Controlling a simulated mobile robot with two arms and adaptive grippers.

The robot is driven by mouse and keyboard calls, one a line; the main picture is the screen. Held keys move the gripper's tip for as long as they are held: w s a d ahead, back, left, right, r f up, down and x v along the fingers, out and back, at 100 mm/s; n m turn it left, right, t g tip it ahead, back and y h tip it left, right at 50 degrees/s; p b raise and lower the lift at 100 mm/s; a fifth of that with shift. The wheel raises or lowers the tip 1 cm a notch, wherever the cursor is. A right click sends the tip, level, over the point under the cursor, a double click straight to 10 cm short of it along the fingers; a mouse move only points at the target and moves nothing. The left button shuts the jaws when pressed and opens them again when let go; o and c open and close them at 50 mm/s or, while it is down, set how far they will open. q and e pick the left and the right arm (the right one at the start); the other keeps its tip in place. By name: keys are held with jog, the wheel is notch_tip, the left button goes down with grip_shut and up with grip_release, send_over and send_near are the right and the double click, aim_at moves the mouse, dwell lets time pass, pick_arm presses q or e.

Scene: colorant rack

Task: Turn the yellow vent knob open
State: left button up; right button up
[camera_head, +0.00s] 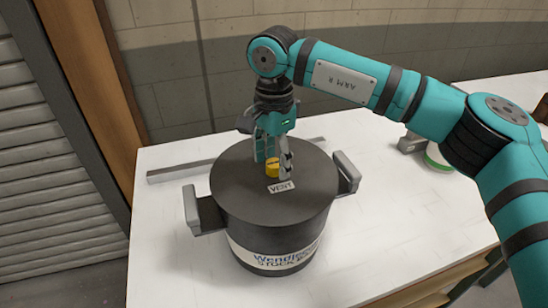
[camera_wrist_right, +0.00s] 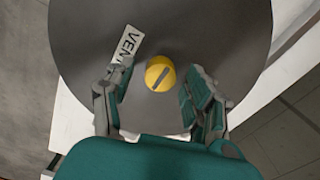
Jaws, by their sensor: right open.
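The yellow vent knob (camera_head: 272,168) sits on top of the dark lid of a black pot (camera_head: 235,185), beside a white VENT label (camera_head: 281,187). In the right wrist view the knob (camera_wrist_right: 160,74) is round with a dark slot line running diagonally. My right gripper (camera_head: 272,170) points down over the lid with its fingers around the knob. In the wrist view my right gripper (camera_wrist_right: 155,88) is open, one finger on each side of the knob, with gaps between. My left gripper is not in view.
The pot has grey handles on both sides and stands on a white table (camera_head: 385,235). A grey metal bar (camera_head: 180,172) lies behind it. A white-and-green container (camera_head: 436,158) is partly hidden behind my right arm. The table's right side is mostly clear.

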aim_at(274, 163)
notch_tip(274, 163, up, 12)
dwell(0.4)
